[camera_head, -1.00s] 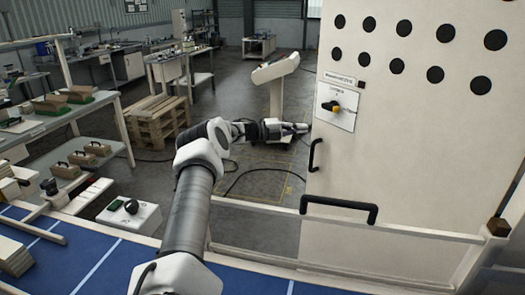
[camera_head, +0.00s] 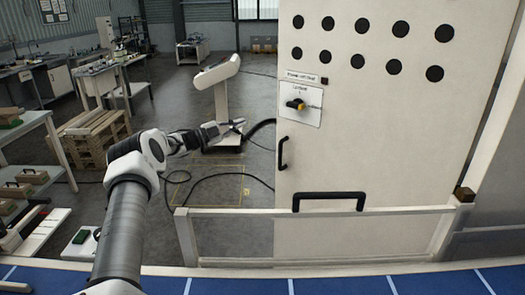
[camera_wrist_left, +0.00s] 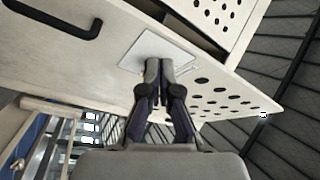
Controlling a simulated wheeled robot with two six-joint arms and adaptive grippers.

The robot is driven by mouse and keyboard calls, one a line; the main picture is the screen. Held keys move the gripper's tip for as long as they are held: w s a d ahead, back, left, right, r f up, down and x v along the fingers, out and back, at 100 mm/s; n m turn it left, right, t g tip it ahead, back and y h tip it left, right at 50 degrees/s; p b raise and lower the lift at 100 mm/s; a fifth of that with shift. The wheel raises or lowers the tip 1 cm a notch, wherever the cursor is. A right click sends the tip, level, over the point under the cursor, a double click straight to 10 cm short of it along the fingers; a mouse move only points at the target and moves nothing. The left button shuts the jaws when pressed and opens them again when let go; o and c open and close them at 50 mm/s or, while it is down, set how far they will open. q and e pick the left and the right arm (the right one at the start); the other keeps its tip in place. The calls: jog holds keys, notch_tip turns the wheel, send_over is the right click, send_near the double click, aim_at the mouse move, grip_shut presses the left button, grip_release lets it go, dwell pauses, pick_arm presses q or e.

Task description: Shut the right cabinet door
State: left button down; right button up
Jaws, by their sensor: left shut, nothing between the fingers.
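The cabinet door (camera_head: 375,125) is a tall off-white panel with rows of black round holes, a rotary knob (camera_head: 297,104) on a pale plate, and a black handle (camera_head: 283,153) near its left edge. My left gripper (camera_head: 242,123) is shut and empty, left of the door's edge in the head view, with a strip of floor showing between. In the left wrist view its closed fingertips (camera_wrist_left: 160,64) overlap the pale plate (camera_wrist_left: 150,45) on the panel; I cannot tell contact. A dark gap (camera_wrist_left: 196,24) shows there between two perforated off-white panels. My right gripper is not in view.
A pale guard rail (camera_head: 240,212) crosses low in front of the door, with a larger black handle (camera_head: 329,198) showing just above it. A white post-like stand (camera_head: 220,85) is behind my gripper. Cables (camera_head: 222,178) lie on the floor. Workbenches are on the left.

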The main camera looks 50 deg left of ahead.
pick_arm(q)
jog(key=d+f+m+g+y, duration=0.2)
jog(key=d+f+m+y, duration=0.3)
jog(key=m, duration=0.5)
jog(key=s+d+f+m+g+y+p, duration=0.15)
jog(key=d+f+m+y, duration=0.25)
jog(key=d+m+y, duration=0.45)
jog(key=d+f+m+g+y, duration=0.2)
jog(key=d+f+m+y, duration=0.15)
jog(key=m, duration=0.85)
jog(key=p+x, duration=0.4)
jog(key=x, duration=0.6)
jog(key=shift+w+d+r, duration=0.15)
jog(key=shift+w+r, duration=0.05)
jog(key=shift+w, duration=0.2)
